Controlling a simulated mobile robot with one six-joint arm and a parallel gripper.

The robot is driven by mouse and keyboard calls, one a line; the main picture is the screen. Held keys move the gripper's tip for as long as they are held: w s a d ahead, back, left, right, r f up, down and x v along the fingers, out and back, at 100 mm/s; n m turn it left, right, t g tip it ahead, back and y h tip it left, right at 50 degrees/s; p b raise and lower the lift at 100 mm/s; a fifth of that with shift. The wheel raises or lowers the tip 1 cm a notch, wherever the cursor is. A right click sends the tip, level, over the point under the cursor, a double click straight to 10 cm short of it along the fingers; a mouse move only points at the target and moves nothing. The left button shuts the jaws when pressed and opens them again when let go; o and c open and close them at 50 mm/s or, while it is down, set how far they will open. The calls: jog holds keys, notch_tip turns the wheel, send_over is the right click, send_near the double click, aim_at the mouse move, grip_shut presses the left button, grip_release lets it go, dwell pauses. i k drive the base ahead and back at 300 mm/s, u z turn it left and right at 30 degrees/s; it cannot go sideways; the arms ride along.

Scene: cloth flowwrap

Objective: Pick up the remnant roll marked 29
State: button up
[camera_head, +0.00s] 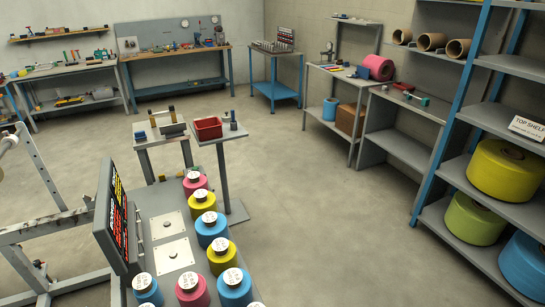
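Several small rolls with white marked tops stand on a grey bench (155,206). A pink roll (195,187), a yellow roll (202,206), a blue roll (211,235) and another yellow roll (221,263) run along its right side. A blue roll (147,296), a pink roll (193,297) and another blue roll (235,294) stand at the near end. The marks on their tops are too small to read, so I cannot tell which roll is 29. My gripper is not in view.
A dark board (112,215) with yellow and red writing stands at the bench's left edge, beside a grey frame (45,165). A small table with a red bin (208,128) stands behind. Blue-posted shelves (465,170) hold large rolls at right. Open floor (340,225) lies between.

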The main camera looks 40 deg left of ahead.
aim_at(210, 226)
jog(key=z, duration=0.1)
jog(key=i, duration=2.35)
jog(key=z, duration=5.3)
jog(key=i, duration=0.1)
jog(key=z, duration=3.55)
jog(key=i, duration=1)
jog(key=u, duration=0.05)
